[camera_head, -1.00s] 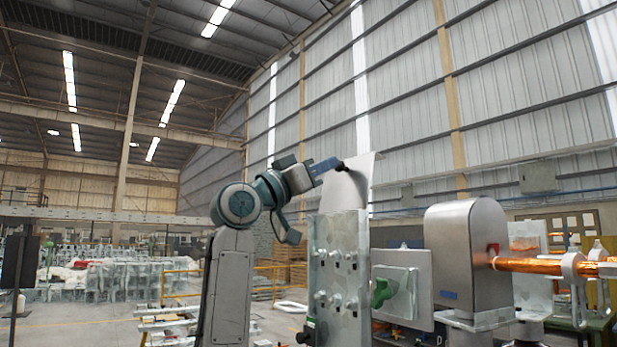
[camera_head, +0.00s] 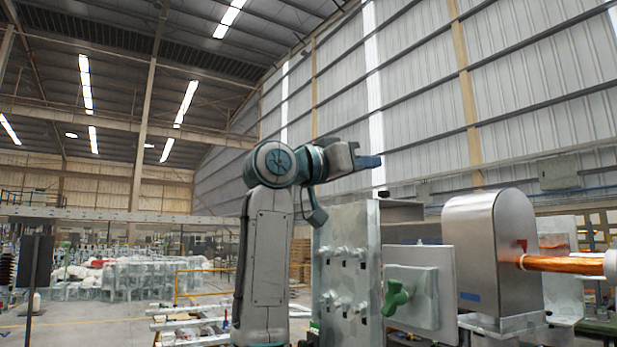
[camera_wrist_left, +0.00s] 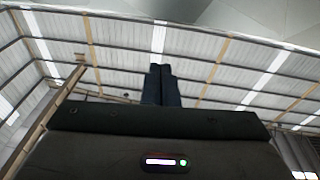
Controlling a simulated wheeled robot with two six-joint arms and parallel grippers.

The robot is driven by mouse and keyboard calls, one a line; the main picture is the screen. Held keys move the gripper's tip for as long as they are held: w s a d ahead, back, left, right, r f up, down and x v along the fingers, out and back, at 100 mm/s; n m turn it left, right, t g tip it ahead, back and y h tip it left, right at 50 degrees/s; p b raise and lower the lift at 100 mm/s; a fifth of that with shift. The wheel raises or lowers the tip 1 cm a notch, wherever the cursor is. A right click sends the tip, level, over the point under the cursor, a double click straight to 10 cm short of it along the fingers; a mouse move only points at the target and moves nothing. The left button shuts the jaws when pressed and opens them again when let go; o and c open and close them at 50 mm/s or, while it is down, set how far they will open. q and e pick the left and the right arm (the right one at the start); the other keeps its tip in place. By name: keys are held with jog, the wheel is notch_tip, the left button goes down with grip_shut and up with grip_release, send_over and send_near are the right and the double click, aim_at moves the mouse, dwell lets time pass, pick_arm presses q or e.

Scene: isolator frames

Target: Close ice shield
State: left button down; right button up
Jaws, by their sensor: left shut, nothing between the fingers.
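My left gripper (camera_head: 372,162) is shut and empty. It points right, above the top of an upright galvanised plate (camera_head: 346,222) with several bolts. A dark grey panel (camera_head: 402,212), probably the ice shield, sits low at the top right of this plate and shows nearly edge-on; part of it is hidden behind the plate. The gripper is apart from it. In the left wrist view the two dark fingers (camera_wrist_left: 161,84) are together, with nothing between them. My right gripper is not in view.
A flat panel with a green handle (camera_head: 395,297) stands right of the bolted plate. Further right are a rounded metal housing (camera_head: 490,245) and a copper bar (camera_head: 560,264). Yellow railing and stacked goods stand far back. The air above the plate is clear.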

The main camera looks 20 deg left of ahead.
pick_arm(q)
jog(key=shift+w+d+f, duration=0.3)
jog(key=shift+w+f, duration=0.1)
jog(key=shift+f, duration=0.05)
jog(key=shift+w+d+f+b, duration=0.35)
jog(key=shift+w+f+b, duration=0.15)
jog(key=shift+w, duration=0.05)
jog(key=shift+f, duration=0.1)
